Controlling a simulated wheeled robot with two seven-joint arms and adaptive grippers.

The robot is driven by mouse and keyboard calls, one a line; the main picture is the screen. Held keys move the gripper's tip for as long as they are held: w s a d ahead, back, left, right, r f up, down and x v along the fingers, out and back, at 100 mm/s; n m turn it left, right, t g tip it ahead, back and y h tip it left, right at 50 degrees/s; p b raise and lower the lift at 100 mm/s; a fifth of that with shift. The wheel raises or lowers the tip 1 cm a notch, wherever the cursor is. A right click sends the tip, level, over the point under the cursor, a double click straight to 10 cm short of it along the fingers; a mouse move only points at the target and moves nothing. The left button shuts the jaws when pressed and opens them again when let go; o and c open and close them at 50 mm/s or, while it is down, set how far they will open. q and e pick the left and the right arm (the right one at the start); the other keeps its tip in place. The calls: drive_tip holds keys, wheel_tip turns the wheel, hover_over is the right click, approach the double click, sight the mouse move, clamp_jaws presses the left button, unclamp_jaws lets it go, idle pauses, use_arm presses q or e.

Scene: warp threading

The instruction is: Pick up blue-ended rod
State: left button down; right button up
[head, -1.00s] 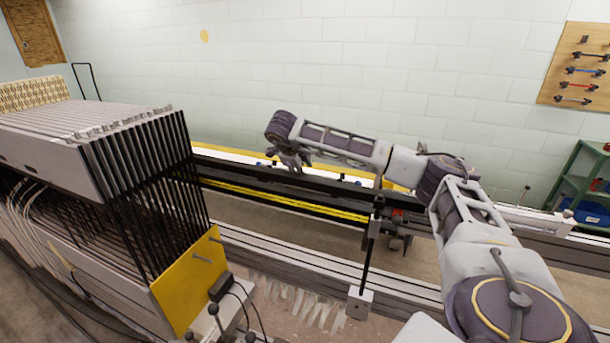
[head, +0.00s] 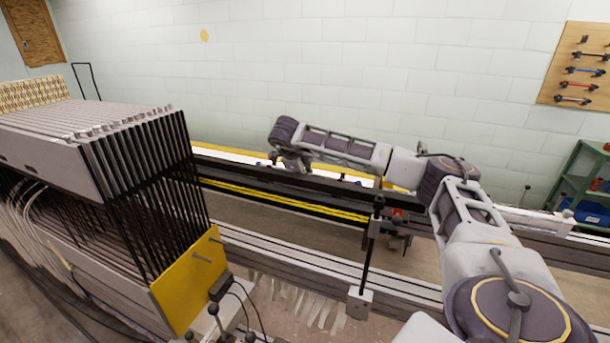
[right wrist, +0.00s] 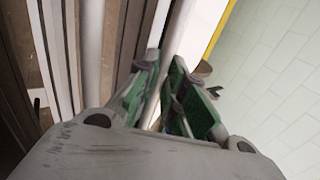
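The blue-ended rod is mostly hidden in the head view behind the black beam and my right arm. Small blue pieces (head: 261,163) show on the white ledge left of my right gripper, and another blue piece (head: 357,182) shows to its right. My right gripper (head: 293,165) points down at the ledge. In the right wrist view its green-lined fingers (right wrist: 167,66) lean toward each other at the tips, with a pale strip between them. I cannot tell whether that strip is the rod or the ledge, or whether the fingers touch it. My left gripper is out of view.
A long black beam (head: 330,184) and yellow strips (head: 275,200) run in front of the ledge. A stack of black frames (head: 145,150) stands at the left. An upright black post (head: 368,250) stands in front of the beam. The block wall is behind.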

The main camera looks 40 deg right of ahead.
drive_tip(key=shift+r, duration=0.15)
clamp_jaws()
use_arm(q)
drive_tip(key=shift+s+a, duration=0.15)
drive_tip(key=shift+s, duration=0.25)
use_arm(e)
wheel_tip(320, 180, up, 10)
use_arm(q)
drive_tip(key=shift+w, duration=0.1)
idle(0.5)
